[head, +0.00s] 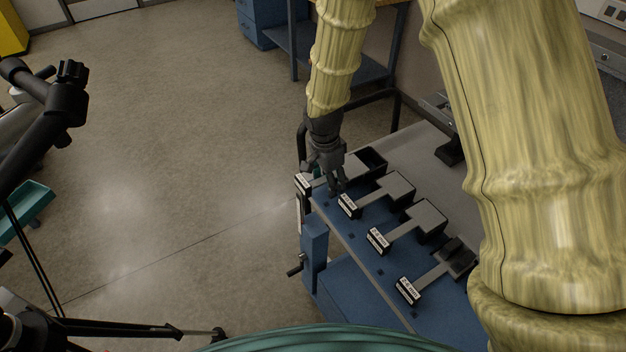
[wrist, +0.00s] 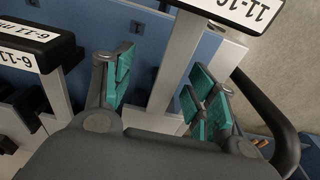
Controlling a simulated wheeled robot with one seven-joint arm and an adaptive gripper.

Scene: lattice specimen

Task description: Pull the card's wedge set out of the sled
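Several wedge sets, each a flat grey bar with a black end block and white label, lie in a row on the blue sled (head: 352,233). In the head view, my gripper (head: 337,186) is low over the far-left set (head: 303,183). In the wrist view, its fingers (wrist: 163,88) stand apart on either side of a grey bar (wrist: 183,62), with a visible gap on the left. I cannot see the card.
The other sets (head: 347,206), (head: 378,241) and (head: 409,291) lie toward the front right. A crank handle (head: 295,268) sticks out at the sled stand's left side. A blue shelf frame (head: 335,60) stands behind.

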